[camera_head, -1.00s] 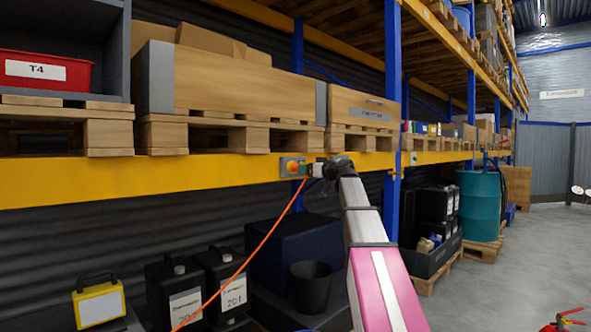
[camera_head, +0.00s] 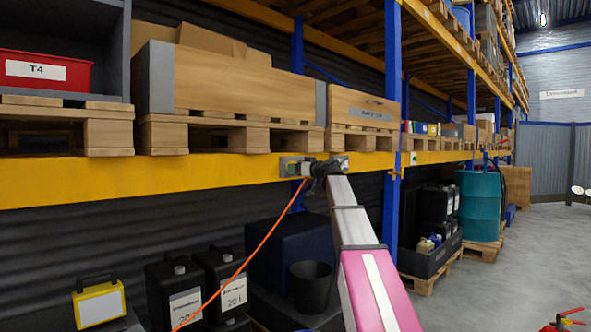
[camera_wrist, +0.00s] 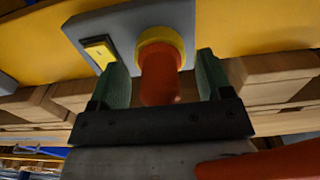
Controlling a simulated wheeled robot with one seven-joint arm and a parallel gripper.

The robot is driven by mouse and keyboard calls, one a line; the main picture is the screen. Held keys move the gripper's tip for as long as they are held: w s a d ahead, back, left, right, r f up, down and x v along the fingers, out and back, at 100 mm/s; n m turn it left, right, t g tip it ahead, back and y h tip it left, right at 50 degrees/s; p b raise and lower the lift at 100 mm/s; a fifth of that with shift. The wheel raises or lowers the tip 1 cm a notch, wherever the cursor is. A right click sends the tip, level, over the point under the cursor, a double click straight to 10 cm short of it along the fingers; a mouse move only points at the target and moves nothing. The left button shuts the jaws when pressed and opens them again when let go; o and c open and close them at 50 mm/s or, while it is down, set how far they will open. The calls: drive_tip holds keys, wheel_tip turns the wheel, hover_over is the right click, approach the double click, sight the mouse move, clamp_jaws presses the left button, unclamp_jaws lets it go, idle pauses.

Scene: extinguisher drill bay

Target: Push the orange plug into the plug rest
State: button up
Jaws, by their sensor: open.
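The orange plug (camera_wrist: 160,78) is between my gripper's two green fingers in the wrist view, with visible gaps on both sides. My gripper (camera_wrist: 157,62) is open around it. The plug's far end meets a yellow ring (camera_wrist: 160,36) on a grey plate (camera_wrist: 120,28), which looks like the plug rest. How deep the plug sits in the ring I cannot tell. In the head view the grey plate (camera_head: 284,167) is on the yellow beam and my gripper (camera_head: 306,168) is close against it, hiding the plug.
The yellow beam (camera_head: 120,182) runs behind the plate. Wooden pallets (camera_head: 235,133) with crates stand just above it. An orange cable (camera_head: 243,266) hangs from near my gripper down to the lower left. Black canisters (camera_head: 222,272) and a dark bin (camera_head: 310,285) stand below.

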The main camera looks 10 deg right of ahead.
idle(0.6)
drive_tip(key=c, duration=1.2)
drive_tip(key=shift+s+d, duration=0.1)
drive_tip(key=shift+v, duration=2.9)
drive_tip(key=shift+s, duration=0.1)
drive_tip(key=shift+s+r, duration=1)
drive_tip(key=shift+s, duration=1.5)
drive_tip(key=shift+s+r, duration=1.05)
drive_tip(key=shift+s, duration=1.4)
drive_tip(key=shift+s+r, duration=1)
drive_tip(key=shift+s, duration=1.5)
